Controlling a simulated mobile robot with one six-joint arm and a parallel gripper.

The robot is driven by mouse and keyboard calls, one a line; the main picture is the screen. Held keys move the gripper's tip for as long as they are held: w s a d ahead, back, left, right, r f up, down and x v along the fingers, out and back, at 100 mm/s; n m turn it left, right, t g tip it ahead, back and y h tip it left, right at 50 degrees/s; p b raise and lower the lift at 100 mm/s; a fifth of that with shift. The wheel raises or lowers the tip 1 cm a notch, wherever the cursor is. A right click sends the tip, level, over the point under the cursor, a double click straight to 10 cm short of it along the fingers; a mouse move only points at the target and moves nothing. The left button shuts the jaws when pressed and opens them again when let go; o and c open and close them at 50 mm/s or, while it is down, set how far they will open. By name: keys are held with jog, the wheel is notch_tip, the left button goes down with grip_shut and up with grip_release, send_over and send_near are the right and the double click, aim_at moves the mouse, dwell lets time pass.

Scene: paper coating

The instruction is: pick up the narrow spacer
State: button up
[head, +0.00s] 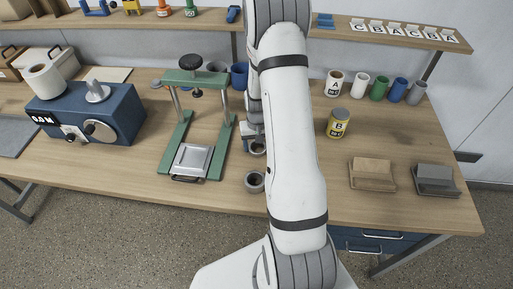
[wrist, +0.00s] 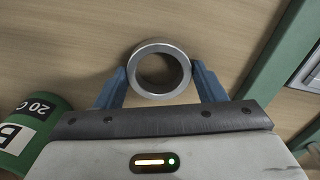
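A grey metal ring, seemingly a spacer, lies on the wooden table in the wrist view (wrist: 160,44). My gripper (wrist: 160,75) has its two blue fingers spread, one on each side of this ring. I cannot tell whether they touch it. In the head view two grey rings show left of my arm: one (head: 257,149) just under my gripper, which is largely hidden by the arm, and one (head: 254,182) nearer the front edge. I cannot tell which is the narrower.
A green press (head: 174,138) stands left of the rings. A green can with a label (wrist: 32,128) is close to my gripper in the wrist view. A yellow can (head: 338,124) and two holder blocks, tan (head: 372,172) and grey (head: 436,178), are to the right.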

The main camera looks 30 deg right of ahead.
jog(key=c, duration=0.5)
